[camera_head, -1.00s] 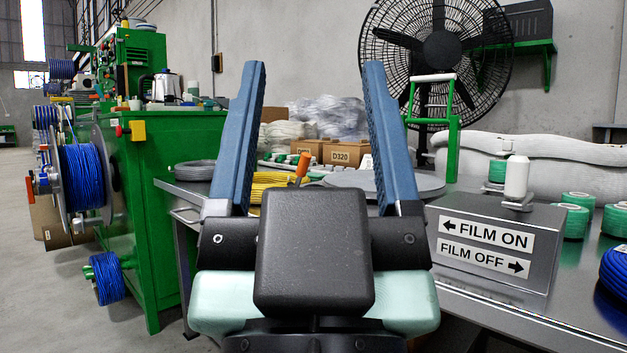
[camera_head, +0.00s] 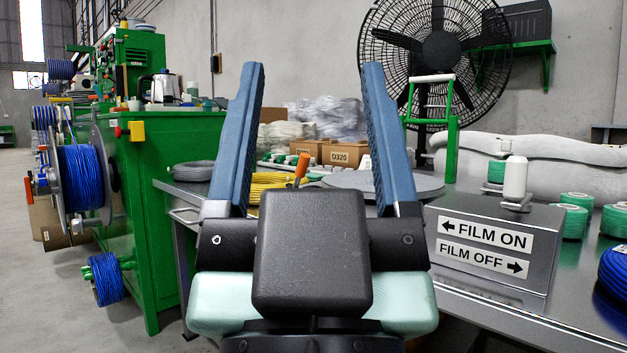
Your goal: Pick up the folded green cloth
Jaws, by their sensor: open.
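My gripper (camera_head: 311,70) is in the middle of the head view. Its two blue fingers point up and stand wide apart, with nothing held between them. Its dark body and pale mint housing hide part of the bench behind. I cannot make out a folded green cloth; part of the bench is hidden behind my gripper.
A metal bench (camera_head: 480,300) carries a FILM ON/OFF sign (camera_head: 486,248), green rolls (camera_head: 574,222), a blue cable coil (camera_head: 617,275), yellow cable (camera_head: 268,183) and cardboard boxes (camera_head: 347,154). A green machine (camera_head: 160,220) with a blue cable reel (camera_head: 82,178) stands at left.

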